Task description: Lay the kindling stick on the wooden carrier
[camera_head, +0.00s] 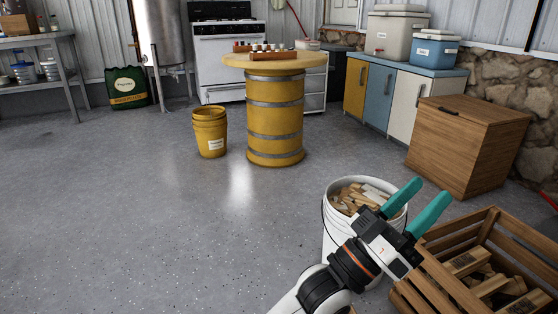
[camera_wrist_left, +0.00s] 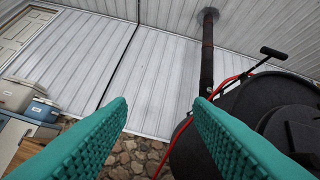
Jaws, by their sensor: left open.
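Several pale kindling sticks (camera_head: 352,198) stand in a white bucket (camera_head: 334,224) at the lower middle right of the head view. A slatted wooden crate (camera_head: 460,231) with wood pieces in it stands right of the bucket; I cannot tell if it is the carrier. My left gripper (camera_head: 432,190) has teal fingers and is open and empty. In the head view it shows in front of the bucket's right side and the crate's left corner. The left wrist view shows the empty gap between its fingers (camera_wrist_left: 158,112). My right gripper is not in view.
A barrel table (camera_head: 275,118) bears a small wooden tray (camera_head: 273,55) with small items. A yellow bucket (camera_head: 210,133) stands beside it. A wooden chest (camera_head: 462,147) stands behind the crate. A dark stove (camera_wrist_left: 262,115) is at the wrist view's right. Floor at left is clear.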

